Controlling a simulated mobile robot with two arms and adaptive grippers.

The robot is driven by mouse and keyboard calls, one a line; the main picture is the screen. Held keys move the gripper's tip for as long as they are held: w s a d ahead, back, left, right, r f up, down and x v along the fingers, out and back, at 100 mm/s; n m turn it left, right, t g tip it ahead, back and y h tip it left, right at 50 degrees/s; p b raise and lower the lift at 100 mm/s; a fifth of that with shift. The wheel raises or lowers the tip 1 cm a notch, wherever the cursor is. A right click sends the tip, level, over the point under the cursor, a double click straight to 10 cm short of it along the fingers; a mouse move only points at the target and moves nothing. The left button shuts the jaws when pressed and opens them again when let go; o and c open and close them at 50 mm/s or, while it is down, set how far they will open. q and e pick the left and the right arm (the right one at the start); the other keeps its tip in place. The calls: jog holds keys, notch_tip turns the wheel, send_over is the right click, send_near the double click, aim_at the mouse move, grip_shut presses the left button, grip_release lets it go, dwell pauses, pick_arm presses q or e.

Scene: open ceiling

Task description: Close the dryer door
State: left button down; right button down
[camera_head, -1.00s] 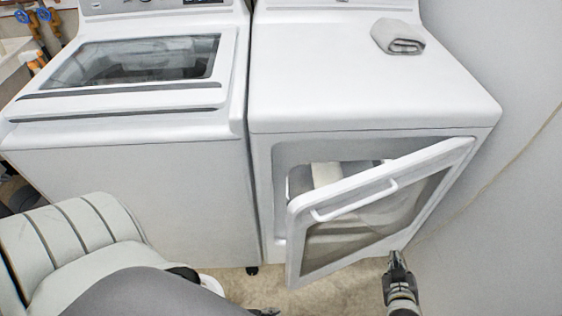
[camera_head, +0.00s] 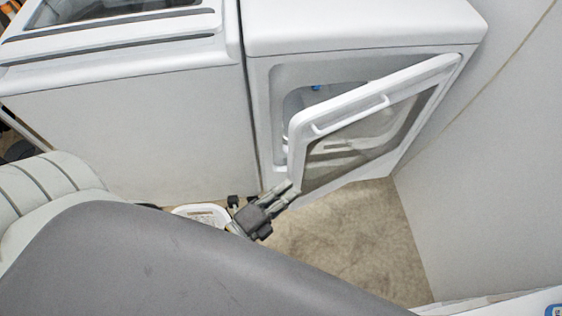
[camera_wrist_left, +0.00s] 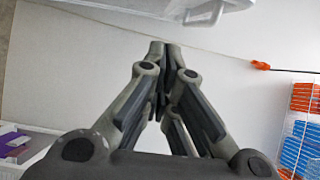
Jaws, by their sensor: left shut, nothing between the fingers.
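The white dryer (camera_head: 345,38) stands at the upper right in the head view. Its door (camera_head: 400,80) is part open, hinged on the right, with the free edge swung out toward me. The door has a glass pane (camera_head: 365,130) and a white bar handle (camera_head: 350,114). My left gripper (camera_head: 291,188) is shut and empty, its tips by the lower free corner of the door; I cannot tell whether they touch. In the left wrist view the shut fingers (camera_wrist_left: 165,48) point toward a pale surface, with a white part at the top. My right gripper is not in view.
A white washer (camera_head: 135,120) stands left of the dryer. A wall (camera_head: 490,150) closes off the right side. The beige floor (camera_head: 345,245) below the door is clear. A small white container (camera_head: 203,214) sits by my left gripper. A wire rack (camera_wrist_left: 300,130) shows in the left wrist view.

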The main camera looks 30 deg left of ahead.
pick_arm(q)
jog(key=w, duration=0.8)
jog(key=shift+w+a+b, duration=0.3)
jog(key=shift+a+b, duration=0.1)
